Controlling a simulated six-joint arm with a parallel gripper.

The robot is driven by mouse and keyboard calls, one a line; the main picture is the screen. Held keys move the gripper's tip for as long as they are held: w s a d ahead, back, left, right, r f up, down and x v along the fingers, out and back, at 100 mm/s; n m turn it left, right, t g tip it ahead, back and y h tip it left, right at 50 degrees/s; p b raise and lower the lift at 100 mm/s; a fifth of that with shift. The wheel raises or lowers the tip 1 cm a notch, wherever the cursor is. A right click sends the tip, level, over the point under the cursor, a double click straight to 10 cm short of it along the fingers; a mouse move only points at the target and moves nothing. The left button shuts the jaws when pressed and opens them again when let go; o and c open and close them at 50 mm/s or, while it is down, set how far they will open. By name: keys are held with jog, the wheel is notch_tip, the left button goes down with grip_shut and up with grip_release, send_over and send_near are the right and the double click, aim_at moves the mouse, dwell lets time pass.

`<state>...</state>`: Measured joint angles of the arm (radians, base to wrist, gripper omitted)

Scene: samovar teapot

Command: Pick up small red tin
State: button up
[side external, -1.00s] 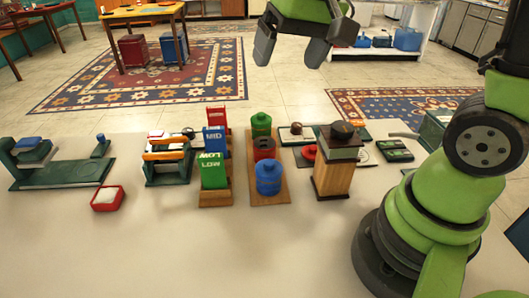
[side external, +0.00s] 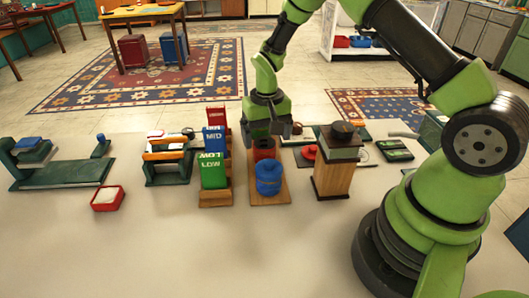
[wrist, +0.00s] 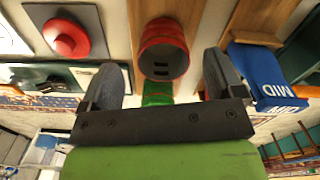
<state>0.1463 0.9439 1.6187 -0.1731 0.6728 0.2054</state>
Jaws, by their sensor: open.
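The small red tin (side external: 264,151) stands on a wooden board (side external: 268,200), between a blue tin (side external: 268,178) in front and a green tin behind. My gripper (side external: 268,132) is open and points down over the back part of the board, hiding most of the green tin in the side view. The green tin (wrist: 157,95) shows partly, between the fingers.
Left of the board, a wooden stand holds the labelled green LOW (side external: 212,172) and blue MID (side external: 213,138) blocks and a red one. A wood-and-dark grinder-like box (side external: 334,165) stands close on the right. The front of the table is clear.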

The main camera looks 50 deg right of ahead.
aim_at(265, 152)
notch_tip(265, 152, down, 5)
jog(key=shift+w+a+f, duration=0.1)
jog(key=shift+w, duration=0.05)
jog(key=shift+c, duration=0.2)
jog(key=c, duration=1)
